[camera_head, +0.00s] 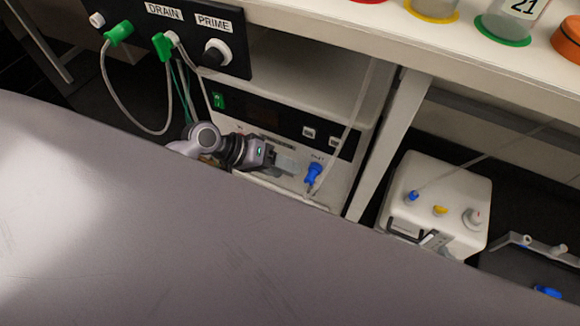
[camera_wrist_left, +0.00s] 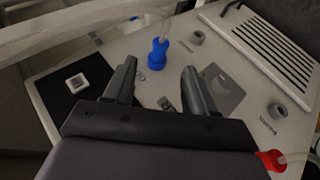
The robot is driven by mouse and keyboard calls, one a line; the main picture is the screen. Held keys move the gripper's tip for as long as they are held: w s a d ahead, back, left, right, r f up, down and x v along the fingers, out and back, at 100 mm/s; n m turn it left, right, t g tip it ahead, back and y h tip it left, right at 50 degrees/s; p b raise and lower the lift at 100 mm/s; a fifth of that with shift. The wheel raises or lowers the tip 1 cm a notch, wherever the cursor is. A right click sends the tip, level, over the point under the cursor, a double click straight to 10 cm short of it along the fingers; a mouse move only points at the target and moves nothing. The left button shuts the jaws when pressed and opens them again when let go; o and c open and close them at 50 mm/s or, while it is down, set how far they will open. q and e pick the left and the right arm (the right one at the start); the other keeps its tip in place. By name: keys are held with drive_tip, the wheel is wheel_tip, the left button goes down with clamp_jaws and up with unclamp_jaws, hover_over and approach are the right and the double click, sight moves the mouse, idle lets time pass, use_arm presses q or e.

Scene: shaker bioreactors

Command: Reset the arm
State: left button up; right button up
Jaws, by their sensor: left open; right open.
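My left gripper (camera_head: 287,163) reaches in from the left in the head view, in front of the white machine under the bench. Its fingertips are close to a blue connector (camera_head: 314,173) on that machine's front. In the left wrist view, my left gripper (camera_wrist_left: 159,78) is open, with its two dark fingers apart. A blue connector (camera_wrist_left: 157,54) with a clear tube shows beyond and between the fingertips. Nothing is held. I cannot tell whether a finger touches it. My right gripper is not in view.
A panel (camera_head: 190,25) marked DRAIN and PRIME carries green connectors (camera_head: 119,33) and hanging tubes. A bench leg (camera_head: 392,135) stands right of the machine. A white box (camera_head: 437,196) sits further right. Jars stand on the bench above. A large grey surface fills the foreground.

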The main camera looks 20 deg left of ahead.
drive_tip(key=shift+s+f, duration=0.15)
drive_tip(key=shift+s, duration=0.05)
